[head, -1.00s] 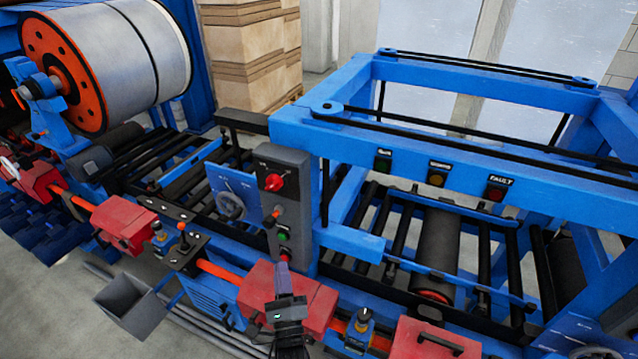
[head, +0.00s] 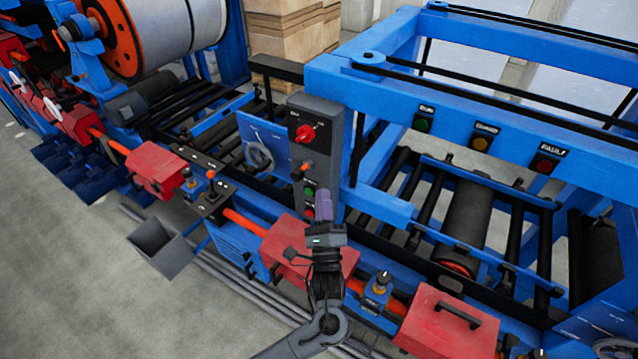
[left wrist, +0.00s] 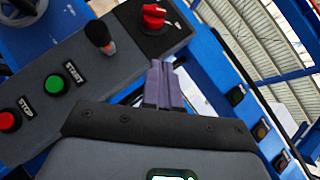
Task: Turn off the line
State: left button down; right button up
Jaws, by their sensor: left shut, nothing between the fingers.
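A dark grey control box (head: 321,158) stands upright on the blue line. It carries a red rotary knob (head: 304,133) at the top, an orange-tipped lever or switch (head: 306,169) below it, a green button (head: 308,194) and a red button (head: 309,212). In the left wrist view the green button (left wrist: 54,84) is labelled START and the red button (left wrist: 7,120) STOP; the red knob (left wrist: 153,16) is at the top. My left gripper (head: 324,194) is shut and empty, in front of the box's lower part. Its purple fingers (left wrist: 164,84) point toward the box. My right gripper is not in view.
Green, yellow and red indicators (head: 480,143) sit on the blue frame at right. A grey bin (head: 160,243) stands front left. Bare floor lies front left.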

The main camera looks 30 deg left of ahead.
aim_at(310, 135)
pick_arm(q)
jog(key=shift+s+a+r+p+x, duration=0.3)
jog(key=shift+p+x, duration=0.35)
jog(key=shift+x, duration=1.35)
jog(key=shift+s+a+r+p+x, duration=0.15)
jog(key=shift+s+p+x, duration=0.35)
jog(key=shift+x, duration=1.45)
jog(key=shift+s+a+r+p+x, duration=0.25)
jog(key=shift+p+x, duration=0.55)
jog(key=shift+x, duration=1.2)
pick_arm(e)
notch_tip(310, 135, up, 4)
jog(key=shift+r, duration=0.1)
pick_arm(q)
jog(key=shift+w, duration=0.1)
